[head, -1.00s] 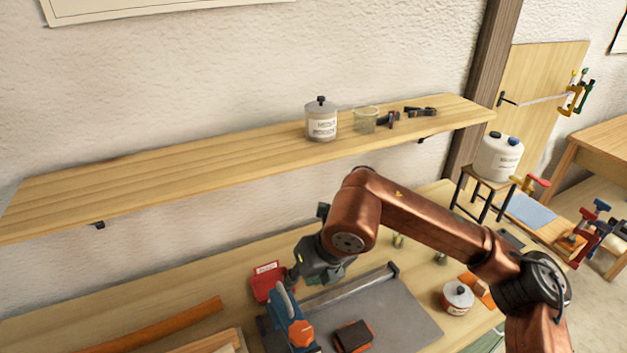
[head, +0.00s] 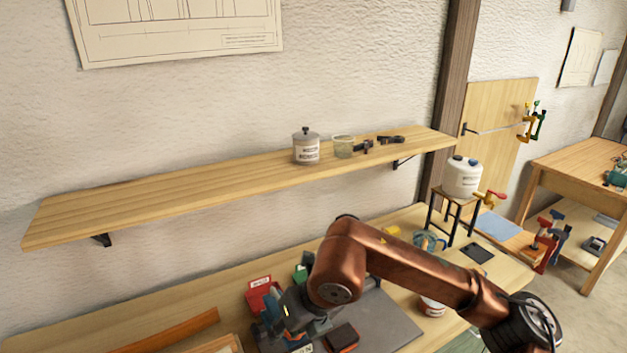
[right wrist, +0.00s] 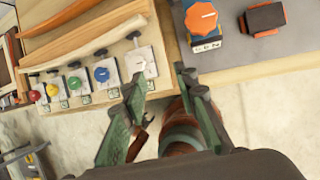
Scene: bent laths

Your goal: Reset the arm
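My right arm, copper-coloured, crosses the lower right of the head view and bends over the workbench (head: 190,290). Its elbow hides part of the bench, and the gripper's fingers cannot be made out there. In the right wrist view my right gripper (right wrist: 160,80) has its two green fingers apart, with nothing held between them. Beyond the fingertips are the bench's front edge and a board (right wrist: 95,55) with several coloured knobs and bent wooden strips. A reddish-brown part, probably mine, shows between the fingers lower down. My left gripper is not in view.
A wall shelf (head: 180,185) runs above the arm, holding a labelled tin (head: 306,148) and a glass jar (head: 343,147). A white jug (head: 462,177) stands on a stand at right. A blue device with an orange knob (right wrist: 201,18) and a dark block (right wrist: 265,17) are on the bench.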

